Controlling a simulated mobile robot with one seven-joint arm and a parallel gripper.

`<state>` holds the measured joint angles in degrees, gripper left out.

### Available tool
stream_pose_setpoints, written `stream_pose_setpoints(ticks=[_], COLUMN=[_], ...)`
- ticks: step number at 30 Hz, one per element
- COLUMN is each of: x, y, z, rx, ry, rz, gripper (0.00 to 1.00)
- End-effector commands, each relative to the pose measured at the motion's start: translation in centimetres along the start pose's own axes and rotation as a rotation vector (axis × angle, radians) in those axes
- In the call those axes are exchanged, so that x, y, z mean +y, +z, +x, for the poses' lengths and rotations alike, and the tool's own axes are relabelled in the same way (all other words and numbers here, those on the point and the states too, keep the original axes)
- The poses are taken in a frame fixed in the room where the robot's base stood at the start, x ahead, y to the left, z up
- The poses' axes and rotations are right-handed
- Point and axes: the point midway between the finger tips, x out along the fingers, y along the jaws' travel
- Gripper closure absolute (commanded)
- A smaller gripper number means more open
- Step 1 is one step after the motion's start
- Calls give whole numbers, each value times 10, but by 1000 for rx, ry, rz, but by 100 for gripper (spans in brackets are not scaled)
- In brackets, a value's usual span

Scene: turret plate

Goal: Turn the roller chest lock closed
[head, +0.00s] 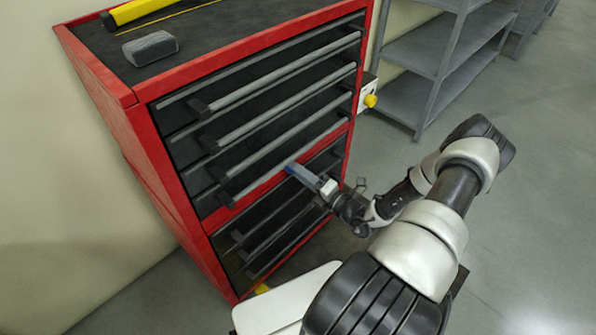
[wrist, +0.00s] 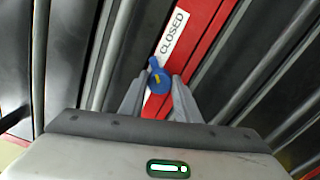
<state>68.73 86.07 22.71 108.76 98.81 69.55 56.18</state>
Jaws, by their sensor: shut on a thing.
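The roller chest (head: 140,130) is red with black drawer fronts and grey bar handles. Its lock is a blue knob (wrist: 158,76) with a small yellow mark, set on a red strip between drawers. A white label (wrist: 171,38) reading CLOSED lies just above the knob in the wrist view. My gripper (wrist: 158,88) is shut on the blue knob, with a grey finger on each side of it. In the head view my gripper (head: 304,175) reaches the red strip on the chest front, and the knob is too small to make out clearly.
Drawer handles (head: 285,97) stick out above and below the red strip, close to my gripper. A dark grey block (head: 150,48) and a yellow tool (head: 140,10) lie on the chest top. A grey shelf rack (head: 425,50) stands behind. The floor at right is clear.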

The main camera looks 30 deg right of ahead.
Motion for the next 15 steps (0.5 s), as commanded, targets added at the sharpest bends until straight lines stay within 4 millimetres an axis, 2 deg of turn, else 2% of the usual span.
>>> stream_pose_setpoints(ticks=[7, 8, 9, 11, 15], x=[0, 0, 0, 0, 0], y=[0, 0, 0, 0, 0], z=[0, 0, 0, 0, 0], rx=[0, 0, 0, 0, 0], ry=[0, 0, 0, 0, 0], rz=[2, 2, 2, 1, 1], gripper=[93, 69, 62, 52, 52])
